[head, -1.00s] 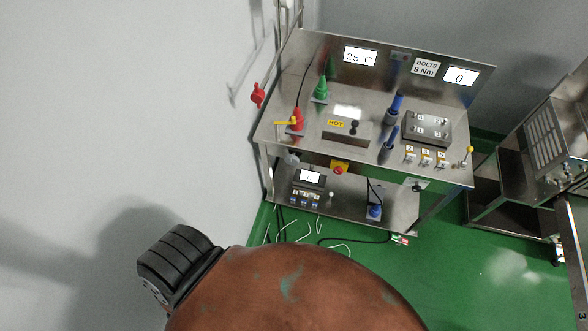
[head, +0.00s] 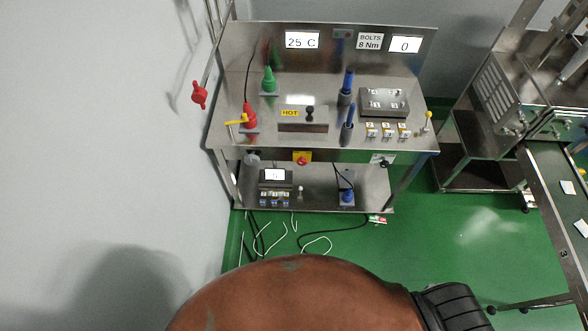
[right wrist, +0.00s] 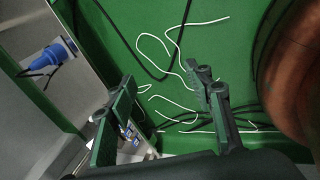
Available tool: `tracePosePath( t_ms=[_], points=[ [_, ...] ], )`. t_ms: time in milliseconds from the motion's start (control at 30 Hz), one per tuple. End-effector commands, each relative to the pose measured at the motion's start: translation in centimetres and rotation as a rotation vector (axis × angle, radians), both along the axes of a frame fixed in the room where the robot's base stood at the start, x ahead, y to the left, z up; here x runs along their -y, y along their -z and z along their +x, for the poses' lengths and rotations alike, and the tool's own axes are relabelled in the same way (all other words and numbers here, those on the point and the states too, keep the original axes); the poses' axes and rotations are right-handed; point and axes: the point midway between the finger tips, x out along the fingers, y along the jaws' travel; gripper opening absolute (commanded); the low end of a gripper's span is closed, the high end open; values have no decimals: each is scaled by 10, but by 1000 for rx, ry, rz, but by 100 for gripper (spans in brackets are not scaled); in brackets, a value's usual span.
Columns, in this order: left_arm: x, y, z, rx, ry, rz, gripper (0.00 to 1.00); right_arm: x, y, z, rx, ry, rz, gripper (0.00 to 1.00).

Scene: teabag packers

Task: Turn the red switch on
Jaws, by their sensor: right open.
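A small red rotary switch (head: 302,160) on a yellow plate is on the front edge of the steel workbench (head: 330,130), below the black-knobbed HOT box in the head view. Its on or off position is too small to tell. A red valve-like handle (head: 199,95) also shows by the wall at the bench's left. My right gripper (right wrist: 166,88) shows only in the right wrist view. Its fingers are spread apart and empty, above the green floor and cables, with the bench frame at the left. The red switch is not in that view. My left gripper is not in view.
The lower shelf holds a small display box (head: 275,177) and a blue plug (head: 347,196), also in the right wrist view (right wrist: 55,54). White and black cables (head: 316,244) lie on the green floor. A steel conveyor (head: 555,165) stands at the right.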

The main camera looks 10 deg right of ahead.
Motion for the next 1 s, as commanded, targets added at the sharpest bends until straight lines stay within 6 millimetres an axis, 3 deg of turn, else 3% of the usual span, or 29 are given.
tracePosePath(
  t_ms=[33,100,167,200,300,400,533,700,867,1000],
  points=[
    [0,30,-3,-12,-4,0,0,-15,2,51,68,-175,-100,47],
    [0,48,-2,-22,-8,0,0,-31,-25,115,156,-409,-275,47],
    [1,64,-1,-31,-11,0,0,-44,-54,163,225,-585,-446,47],
    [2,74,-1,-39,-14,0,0,-52,-77,193,267,-692,-572,47],
    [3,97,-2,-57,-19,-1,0,-73,-139,254,342,-906,-909,47],
    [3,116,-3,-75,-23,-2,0,-88,-204,293,367,-1038,-1245,47],
    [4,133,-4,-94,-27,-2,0,-101,-275,316,334,-1105,-1601,47],
    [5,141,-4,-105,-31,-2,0,-109,-329,323,270,-1111,-1854,47],
    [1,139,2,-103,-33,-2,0,-108,-342,334,252,-1107,-1907,47],
    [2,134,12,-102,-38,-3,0,-103,-343,355,254,-1107,-1905,47]
  ],
)
